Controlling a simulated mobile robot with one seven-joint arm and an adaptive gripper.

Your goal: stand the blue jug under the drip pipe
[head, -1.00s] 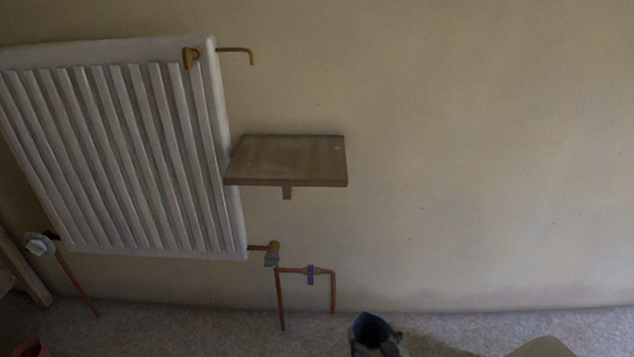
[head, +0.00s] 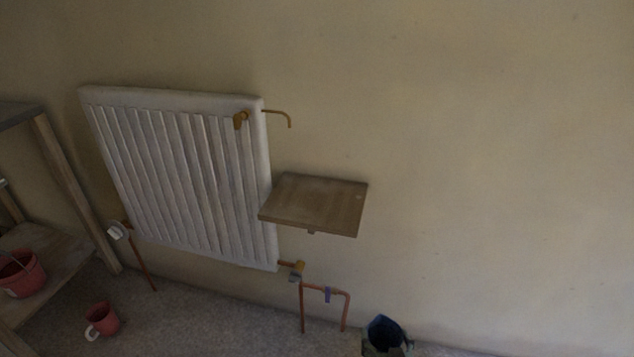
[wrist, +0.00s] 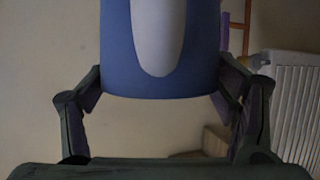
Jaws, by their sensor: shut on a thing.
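The blue jug (head: 385,333) shows at the bottom edge of the head view, its dark open mouth facing up. Its lower part is cut off. In the wrist view the jug (wrist: 118,50) fills the top middle, with a pale band down its side. My gripper (wrist: 158,95) is shut on it, one finger at each side. A thin brass pipe (head: 277,113) leaves the radiator's top right corner and bends down at its end. A wooden wall shelf (head: 315,205) sits below that pipe, bare on top. The jug is lower than the shelf and to its right.
The white radiator (head: 185,180) hangs left of the shelf. Copper pipes (head: 325,290) with a purple tag stand below the shelf. A red mug (head: 102,320) is on the floor, and a red bucket (head: 22,275) is on a rack at left. The wall at right is clear.

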